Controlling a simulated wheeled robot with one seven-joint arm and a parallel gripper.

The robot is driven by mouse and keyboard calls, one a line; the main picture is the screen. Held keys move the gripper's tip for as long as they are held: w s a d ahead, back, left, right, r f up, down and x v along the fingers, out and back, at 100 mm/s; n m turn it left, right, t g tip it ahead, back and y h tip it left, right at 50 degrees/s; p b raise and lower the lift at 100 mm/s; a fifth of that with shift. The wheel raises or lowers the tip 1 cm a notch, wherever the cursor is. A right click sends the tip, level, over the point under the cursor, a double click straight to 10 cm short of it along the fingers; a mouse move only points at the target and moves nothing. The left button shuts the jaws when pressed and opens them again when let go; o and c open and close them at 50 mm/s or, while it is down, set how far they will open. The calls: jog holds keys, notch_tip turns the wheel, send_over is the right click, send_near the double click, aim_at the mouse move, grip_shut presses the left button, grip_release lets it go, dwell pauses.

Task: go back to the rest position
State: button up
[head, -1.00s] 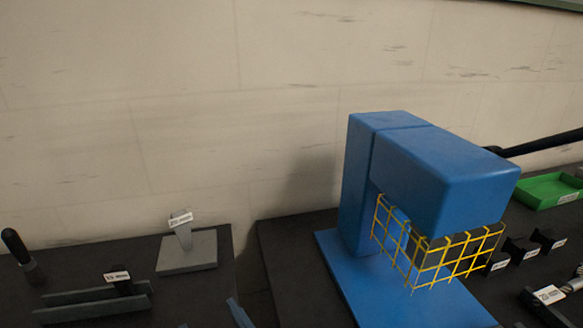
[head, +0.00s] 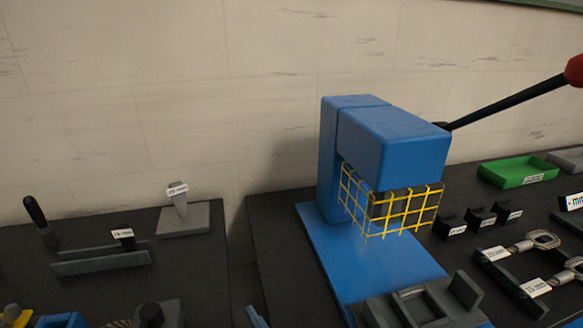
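My gripper is not in the head view, and I cannot see whether it holds anything. The blue press (head: 385,140) with its yellow mesh guard (head: 395,211) stands on a blue base plate (head: 372,262) in the middle of the view. A black lever with a red knob (head: 575,70) rises from the press towards the upper right.
The press stands on a dark table (head: 285,268). A green tray (head: 517,171), several small black labelled blocks (head: 480,217) and a grey fixture (head: 420,303) are there too. A second dark table (head: 190,262) at left, across a gap, holds a grey stand (head: 184,217).

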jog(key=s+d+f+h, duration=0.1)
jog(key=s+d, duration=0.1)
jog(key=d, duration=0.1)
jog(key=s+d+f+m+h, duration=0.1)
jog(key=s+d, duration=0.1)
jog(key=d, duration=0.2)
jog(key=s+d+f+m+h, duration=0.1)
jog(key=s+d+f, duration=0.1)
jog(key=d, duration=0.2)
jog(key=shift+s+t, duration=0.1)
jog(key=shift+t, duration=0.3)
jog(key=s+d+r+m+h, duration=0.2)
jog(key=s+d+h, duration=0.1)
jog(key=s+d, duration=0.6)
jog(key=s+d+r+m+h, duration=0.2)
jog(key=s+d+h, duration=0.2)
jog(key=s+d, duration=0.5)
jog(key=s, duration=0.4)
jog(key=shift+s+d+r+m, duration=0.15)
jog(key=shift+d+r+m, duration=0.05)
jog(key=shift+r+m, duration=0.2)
